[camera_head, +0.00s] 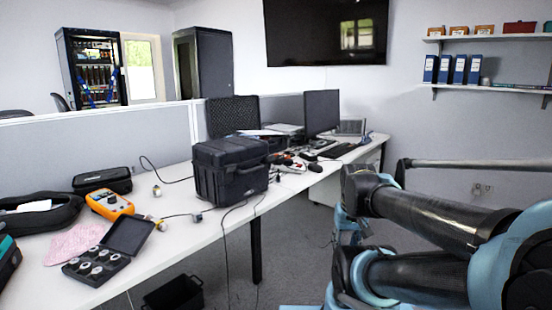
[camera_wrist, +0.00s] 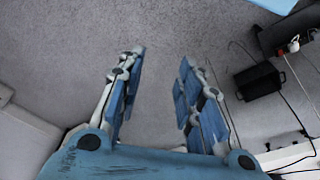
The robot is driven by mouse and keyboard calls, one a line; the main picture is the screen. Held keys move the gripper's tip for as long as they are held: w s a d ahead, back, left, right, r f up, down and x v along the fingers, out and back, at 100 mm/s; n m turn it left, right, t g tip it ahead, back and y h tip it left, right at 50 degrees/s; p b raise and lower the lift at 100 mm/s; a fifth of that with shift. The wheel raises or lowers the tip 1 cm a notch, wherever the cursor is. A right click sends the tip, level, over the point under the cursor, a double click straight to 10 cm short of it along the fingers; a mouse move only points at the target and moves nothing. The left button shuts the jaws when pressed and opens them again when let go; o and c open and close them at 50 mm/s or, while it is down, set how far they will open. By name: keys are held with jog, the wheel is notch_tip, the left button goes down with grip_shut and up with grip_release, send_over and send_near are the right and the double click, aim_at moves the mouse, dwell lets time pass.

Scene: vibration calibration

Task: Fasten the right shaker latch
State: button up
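A bulky black hard case (camera_head: 231,168), which appears to be the shaker, stands upright on the white table in the head view. Its lid looks closed. Latch-like parts show on its front side, but they are too small to tell whether the right one is fastened. My gripper (camera_wrist: 163,58) is open and empty in the wrist view, its two blue-padded fingers well apart over grey carpet. It touches nothing there. In the head view my arm is at the right, away from the case, and the gripper itself cannot be made out clearly.
The white table (camera_head: 185,232) also holds an orange meter (camera_head: 110,205), an open black sensor box (camera_head: 108,250) and a pink cloth (camera_head: 75,243). Cables hang over its front edge. A black bin (camera_head: 174,294) stands on the floor. Carpet between table and arm is mostly clear.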

jog(key=o, duration=0.4)
jog(key=shift+s+r, duration=0.1)
jog(key=shift+r, duration=0.05)
jog(key=shift+o, duration=1)
jog(key=w+a+r+n, duration=0.1)
jog(key=w+r, duration=0.4)
jog(key=r, duration=0.3)
jog(key=shift+w+a+n+y, duration=0.3)
jog(key=shift+a+n, duration=0.1)
notch_tip(320, 180, up, 23)
jog(key=n+y, duration=0.3)
jog(key=n, duration=0.5)
send_over(272, 160)
jog(key=s+d, duration=0.5)
jog(key=shift+t, duration=0.3)
jog(key=x, duration=1.6)
jog(key=shift+w+d+f, duration=0.25)
jog(key=shift+w, duration=0.15)
jog(key=c, duration=1.1)
